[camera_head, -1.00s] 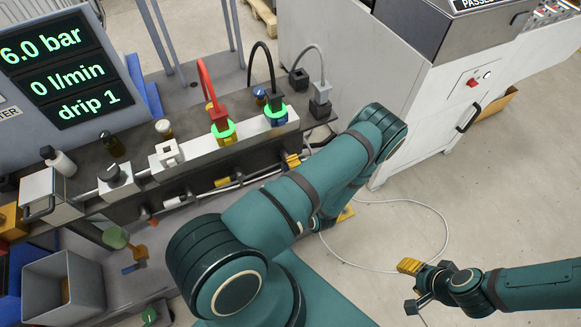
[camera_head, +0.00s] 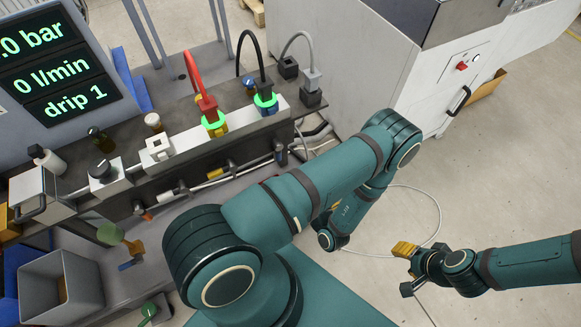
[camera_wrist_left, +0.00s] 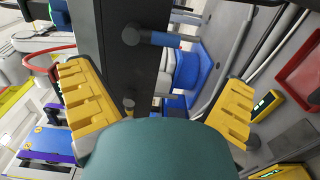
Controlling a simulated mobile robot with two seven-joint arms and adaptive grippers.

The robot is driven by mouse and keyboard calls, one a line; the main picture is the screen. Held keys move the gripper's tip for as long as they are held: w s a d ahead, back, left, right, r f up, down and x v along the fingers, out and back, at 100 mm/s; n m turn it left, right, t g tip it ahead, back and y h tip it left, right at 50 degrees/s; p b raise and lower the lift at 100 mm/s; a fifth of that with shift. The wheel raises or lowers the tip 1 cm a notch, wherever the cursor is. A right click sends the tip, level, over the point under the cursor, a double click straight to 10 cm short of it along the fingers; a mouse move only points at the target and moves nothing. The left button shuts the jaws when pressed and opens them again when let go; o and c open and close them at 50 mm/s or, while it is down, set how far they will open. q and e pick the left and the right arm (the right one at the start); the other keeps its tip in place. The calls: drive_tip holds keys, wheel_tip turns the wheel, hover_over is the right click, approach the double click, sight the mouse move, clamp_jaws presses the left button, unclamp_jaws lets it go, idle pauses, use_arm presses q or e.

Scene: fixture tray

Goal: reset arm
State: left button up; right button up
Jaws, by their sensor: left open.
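My left arm (camera_head: 305,200) reaches from the bottom of the head view toward the right end of the bench, elbow up. Its gripper is hidden behind the arm there. In the left wrist view my left gripper (camera_wrist_left: 160,105) has its two yellow fingers wide apart, with nothing held between them; a rounded teal part of my arm covers the lower middle. My right arm (camera_head: 530,262) comes in from the right. Its gripper (camera_head: 406,268) hangs over the open floor with one yellow finger pad showing; its opening is unclear.
A red plug (camera_head: 207,103) and a black plug (camera_head: 265,85) stand in green-lit rings on the fixture. A grey plug (camera_head: 311,80) stands in a dark block. A grey bin (camera_head: 62,287) is at lower left.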

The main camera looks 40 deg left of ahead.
use_arm(q)
drive_tip(key=shift+v, duration=0.85)
